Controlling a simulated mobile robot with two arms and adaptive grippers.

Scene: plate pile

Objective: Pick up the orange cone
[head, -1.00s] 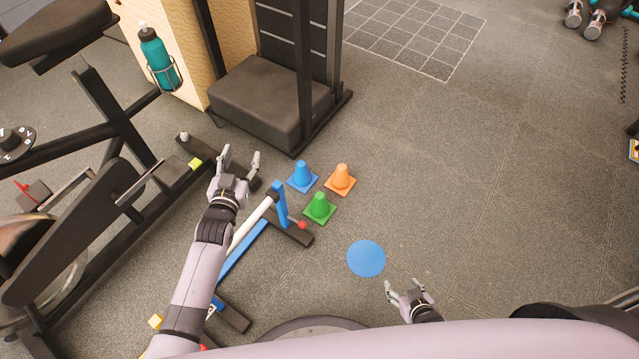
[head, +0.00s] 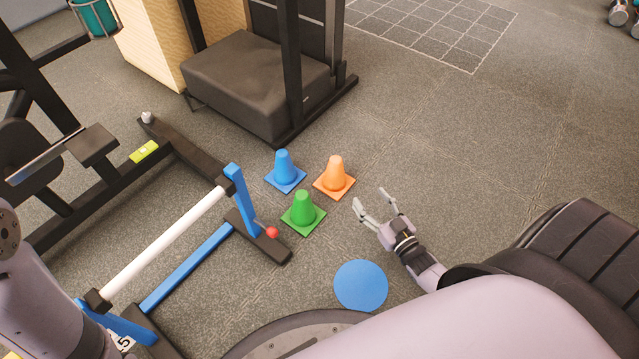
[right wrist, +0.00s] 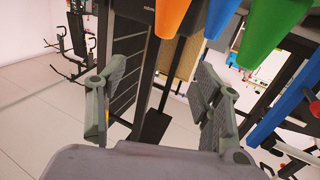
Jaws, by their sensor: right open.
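The orange cone (head: 334,172) stands upright on its square base on the floor. It also shows at the top edge of the right wrist view (right wrist: 172,14), cut off by the frame. My right gripper (head: 371,198) is open and empty, to the right of and slightly nearer than the orange cone, apart from it. Its two spread fingers also show in the right wrist view (right wrist: 160,85), with nothing between them. My left gripper is outside the head view; only part of the left arm shows at lower left.
A blue cone (head: 284,167) and a green cone (head: 302,208) stand close left of the orange one. A flat blue disc (head: 360,286) is on the floor nearer me. Floor right of the cones is clear.

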